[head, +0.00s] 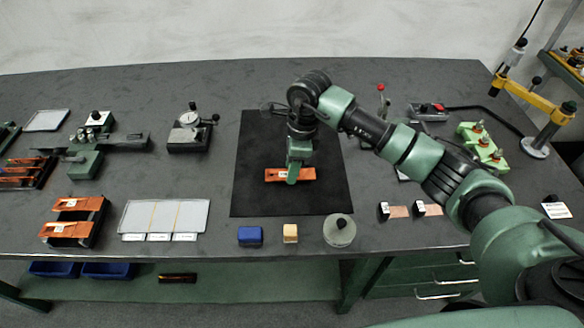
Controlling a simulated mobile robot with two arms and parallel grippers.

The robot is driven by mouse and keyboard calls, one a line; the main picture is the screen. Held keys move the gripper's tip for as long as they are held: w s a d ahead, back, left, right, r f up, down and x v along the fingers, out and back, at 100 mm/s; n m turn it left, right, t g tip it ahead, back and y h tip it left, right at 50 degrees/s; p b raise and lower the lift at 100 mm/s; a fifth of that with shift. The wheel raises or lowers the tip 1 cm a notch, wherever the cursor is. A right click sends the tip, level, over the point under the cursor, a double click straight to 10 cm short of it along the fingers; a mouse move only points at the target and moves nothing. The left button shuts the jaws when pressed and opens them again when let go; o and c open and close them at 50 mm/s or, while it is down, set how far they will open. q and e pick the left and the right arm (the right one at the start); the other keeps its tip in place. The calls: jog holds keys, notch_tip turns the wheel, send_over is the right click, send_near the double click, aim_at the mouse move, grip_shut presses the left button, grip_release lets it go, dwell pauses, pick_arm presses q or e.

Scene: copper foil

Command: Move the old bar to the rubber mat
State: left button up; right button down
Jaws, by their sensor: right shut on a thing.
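The black rubber mat (250,145) lies in the middle of the bench. The fingers hide part of the bar. My left gripper is not in view.
Two similar orange bars (78,203) lie in a dark holder at left. White panels (165,217) lie beside it. A blue block (250,236), a tan block (290,233) and a round container (339,230) stand along the front edge. A dial gauge (190,130) stands left of the mat.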

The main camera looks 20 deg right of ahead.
jog(key=shift+f, duration=0.65)
jog(key=shift+f, duration=0.15)
jog(key=c, duration=0.9)
grip_release()
jog(key=shift+r, duration=0.25)
jog(key=shift+d+r, duration=0.1)
jog(key=shift+r, duration=0.25)
jog(key=r+b, duration=0.1)
jog(key=r, duration=0.2)
jog(key=d+r+b, duration=0.1)
jog(key=r, duration=0.3)
jog(key=r+b, duration=0.1)
jog(key=r, duration=0.3)
jog(key=shift+s+d, duration=0.25)
jog(key=shift+d, duration=0.05)
